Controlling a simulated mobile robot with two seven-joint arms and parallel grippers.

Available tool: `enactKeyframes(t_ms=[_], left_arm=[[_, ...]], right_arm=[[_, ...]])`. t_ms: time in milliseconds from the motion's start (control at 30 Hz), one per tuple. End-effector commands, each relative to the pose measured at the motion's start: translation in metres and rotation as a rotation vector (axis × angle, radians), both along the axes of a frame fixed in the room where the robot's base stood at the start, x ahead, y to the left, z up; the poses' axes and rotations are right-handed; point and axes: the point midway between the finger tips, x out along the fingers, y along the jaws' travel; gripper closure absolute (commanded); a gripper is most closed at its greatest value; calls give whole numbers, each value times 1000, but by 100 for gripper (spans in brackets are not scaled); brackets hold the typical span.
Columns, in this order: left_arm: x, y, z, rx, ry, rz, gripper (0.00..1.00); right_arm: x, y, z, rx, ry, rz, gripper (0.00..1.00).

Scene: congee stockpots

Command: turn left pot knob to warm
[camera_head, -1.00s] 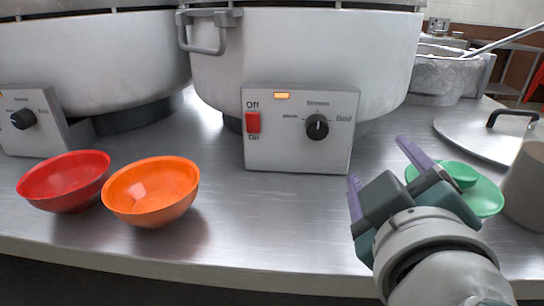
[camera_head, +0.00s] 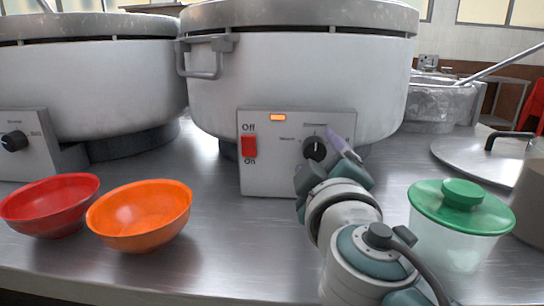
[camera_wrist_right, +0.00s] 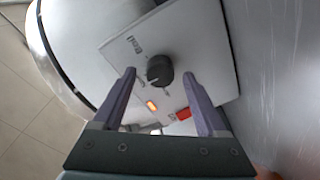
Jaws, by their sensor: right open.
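Two big pots show in the head view. The left pot (camera_head: 90,85) has a panel with a black knob (camera_head: 13,141) at the left edge. The middle pot (camera_head: 300,85) has a white panel (camera_head: 268,180) with a red switch (camera_head: 249,147) and another black knob (camera_head: 315,148). My right gripper (camera_wrist_right: 159,76) is open at the middle pot's knob. In the right wrist view, that knob (camera_wrist_right: 160,70) lies between its purple fingertips; I cannot tell whether they touch it. Its pointer seems to be up, but the small labels are hard to read. My left gripper is out of view.
A red bowl (camera_head: 50,206) and an orange bowl (camera_head: 138,222) stand at the front left. A clear container with a green lid (camera_head: 435,205) stands right of my right arm. A metal lid (camera_head: 470,160) lies behind it. Counter (camera_head: 225,260) is bare between orange bowl and arm.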

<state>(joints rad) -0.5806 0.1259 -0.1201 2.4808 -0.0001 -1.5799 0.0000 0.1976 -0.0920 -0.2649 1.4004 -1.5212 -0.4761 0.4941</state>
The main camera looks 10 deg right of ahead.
Motion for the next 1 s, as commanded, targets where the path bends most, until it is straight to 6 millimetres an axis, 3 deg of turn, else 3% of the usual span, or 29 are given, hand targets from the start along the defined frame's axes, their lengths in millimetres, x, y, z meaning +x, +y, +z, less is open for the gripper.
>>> enactKeyframes(t_ms=[267, 900, 1000], left_arm=[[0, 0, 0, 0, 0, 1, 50], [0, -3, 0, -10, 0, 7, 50], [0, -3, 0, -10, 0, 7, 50]], right_arm=[[1, 0, 0, 0, 1, 1, 27], [1, 0, 0, 0, 1, 1, 99], [1, 0, 0, 0, 1, 1, 100]])
